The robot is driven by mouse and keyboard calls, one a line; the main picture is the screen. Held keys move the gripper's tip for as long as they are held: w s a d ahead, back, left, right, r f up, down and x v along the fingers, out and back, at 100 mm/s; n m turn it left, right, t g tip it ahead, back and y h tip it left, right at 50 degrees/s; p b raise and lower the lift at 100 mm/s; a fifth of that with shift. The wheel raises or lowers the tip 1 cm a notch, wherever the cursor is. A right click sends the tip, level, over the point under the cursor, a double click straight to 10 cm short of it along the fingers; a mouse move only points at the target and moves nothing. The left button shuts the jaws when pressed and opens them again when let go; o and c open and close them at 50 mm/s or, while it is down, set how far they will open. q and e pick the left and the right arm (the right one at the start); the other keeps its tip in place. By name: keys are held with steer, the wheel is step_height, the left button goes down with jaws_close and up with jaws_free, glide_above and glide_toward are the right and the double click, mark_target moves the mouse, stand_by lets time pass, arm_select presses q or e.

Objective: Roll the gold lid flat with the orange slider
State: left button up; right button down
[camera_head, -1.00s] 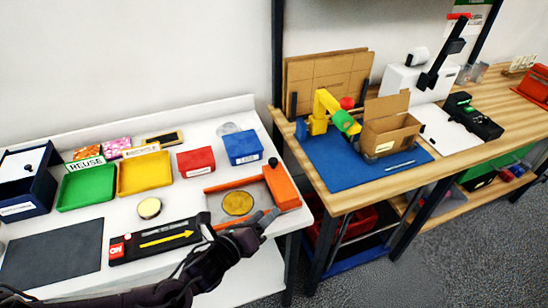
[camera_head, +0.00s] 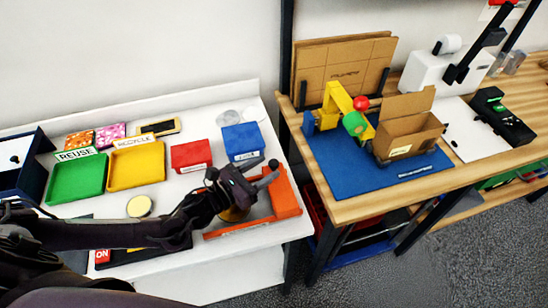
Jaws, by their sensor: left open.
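The gold lid (camera_head: 234,214) lies in the orange-railed frame near the white table's right end. My left gripper and wrist cover much of it. The orange slider (camera_head: 287,197) is a block at the right end of that frame, with a dark knob at its far end. My left gripper (camera_head: 265,172) is open above the frame, its fingers pointing right toward the slider's far end. Whether they touch the knob cannot be told. My right gripper is not in view.
A green tray (camera_head: 77,181), yellow tray (camera_head: 137,168), red box (camera_head: 191,156) and blue box (camera_head: 241,142) stand behind my left arm. A round tin (camera_head: 139,206) sits close to the arm. A wooden bench (camera_head: 350,210) with a blue mat stands to the right.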

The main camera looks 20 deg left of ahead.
mark_target(270, 165)
arm_select(q)
steer(key=x, duration=0.3)
steer(key=shift+w+d+f+p, duration=0.1)
steer(key=shift+w+d+p, duration=0.1)
steer(key=shift+w+p, duration=0.15)
steer(key=shift+w, duration=0.1)
jaws_close()
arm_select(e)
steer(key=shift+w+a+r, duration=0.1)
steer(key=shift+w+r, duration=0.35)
